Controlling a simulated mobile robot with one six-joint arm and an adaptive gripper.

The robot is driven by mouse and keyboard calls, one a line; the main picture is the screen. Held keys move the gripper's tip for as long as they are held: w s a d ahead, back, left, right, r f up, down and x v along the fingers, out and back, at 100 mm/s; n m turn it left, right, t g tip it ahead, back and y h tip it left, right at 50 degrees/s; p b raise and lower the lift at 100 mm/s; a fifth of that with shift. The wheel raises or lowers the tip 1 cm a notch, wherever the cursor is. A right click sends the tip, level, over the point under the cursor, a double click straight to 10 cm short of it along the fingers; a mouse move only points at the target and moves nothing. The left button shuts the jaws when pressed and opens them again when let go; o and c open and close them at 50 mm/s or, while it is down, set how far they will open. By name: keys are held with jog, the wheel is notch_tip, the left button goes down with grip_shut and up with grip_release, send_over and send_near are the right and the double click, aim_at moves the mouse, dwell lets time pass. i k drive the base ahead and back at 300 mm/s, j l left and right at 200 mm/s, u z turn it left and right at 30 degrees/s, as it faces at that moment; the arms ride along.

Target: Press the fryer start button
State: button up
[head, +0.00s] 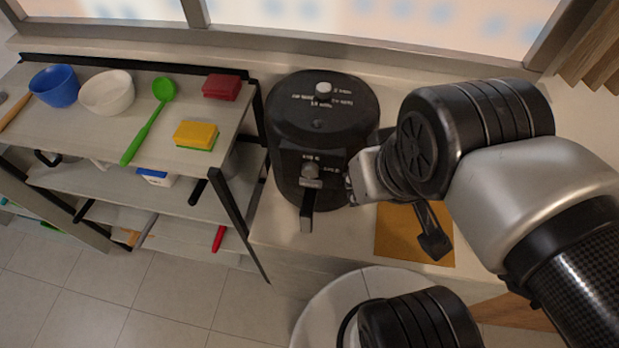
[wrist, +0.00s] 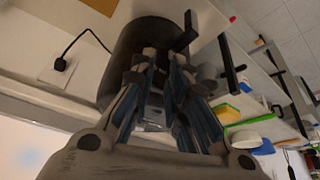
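The fryer (head: 322,118) is a black cylinder on the counter, with pale markings and a light knob (head: 323,91) on top. Its front has a round grey knob (head: 310,171) with small labels, and a handle (head: 307,209) sticks out below. I cannot make out which control is the start button. In the wrist view the fryer (wrist: 128,45) stands beyond my gripper (wrist: 165,58), and its handle (wrist: 186,34) is right of the fingertips. My gripper is empty, its fingers a little apart, beside the fryer's front right. Contact is hidden by my wrist in the head view.
A shelf rack (head: 232,185) stands close left of the fryer, holding a blue bowl (head: 55,88), white bowl (head: 107,93), green spoon (head: 150,120) and sponges (head: 196,135). A brown board (head: 396,236) lies right on the counter (head: 270,228). A window is behind.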

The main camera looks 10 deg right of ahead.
aim_at(304, 182)
jog(key=k+j+z, duration=0.1)
jog(key=k+j, duration=0.2)
jog(key=k, duration=0.2)
jog(key=k+j, duration=0.3)
jog(key=k, duration=0.25)
jog(key=z, duration=0.05)
